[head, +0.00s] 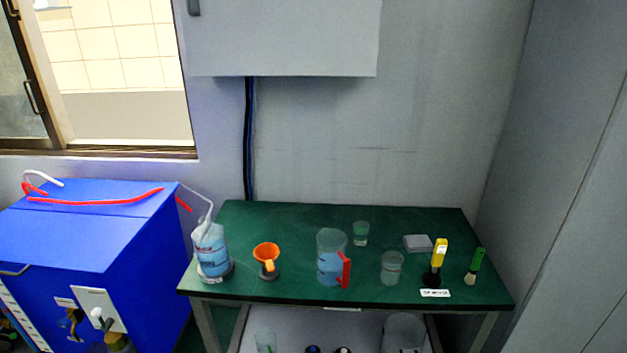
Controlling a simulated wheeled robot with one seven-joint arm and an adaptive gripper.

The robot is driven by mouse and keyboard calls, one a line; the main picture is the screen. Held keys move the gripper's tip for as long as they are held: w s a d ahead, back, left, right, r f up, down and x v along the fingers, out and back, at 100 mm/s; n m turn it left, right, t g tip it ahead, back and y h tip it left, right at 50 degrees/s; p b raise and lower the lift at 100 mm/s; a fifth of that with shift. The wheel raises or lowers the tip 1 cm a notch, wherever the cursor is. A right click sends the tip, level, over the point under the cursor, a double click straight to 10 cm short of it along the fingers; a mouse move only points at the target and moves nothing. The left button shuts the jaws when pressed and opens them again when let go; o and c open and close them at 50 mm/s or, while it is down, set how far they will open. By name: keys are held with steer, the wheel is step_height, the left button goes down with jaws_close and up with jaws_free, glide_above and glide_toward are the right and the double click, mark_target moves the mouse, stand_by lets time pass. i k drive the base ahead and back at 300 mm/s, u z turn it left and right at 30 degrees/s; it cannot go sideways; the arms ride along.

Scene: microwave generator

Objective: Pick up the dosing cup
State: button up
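Two small clear cups stand on the green table (290,222). One clear cup (361,234) is at the back middle and seems to hold a little pale green content. The other clear cup (391,268) is nearer the front, right of a larger clear pitcher (331,258) with a red handle and blue marks. I cannot tell for sure which of the two is the dosing cup. Both look upright, with nothing touching them. My gripper and arm are not in view.
A bottle (212,252), orange funnel (267,255), grey block (418,243), yellow-handled tool (438,262) and green-handled brush (475,266) stand on the table. A blue machine (95,235) is left, a wall cabinet (285,38) above. The table's back left is clear.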

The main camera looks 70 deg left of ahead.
mark_target(361, 233)
steer(key=u, duration=1.8)
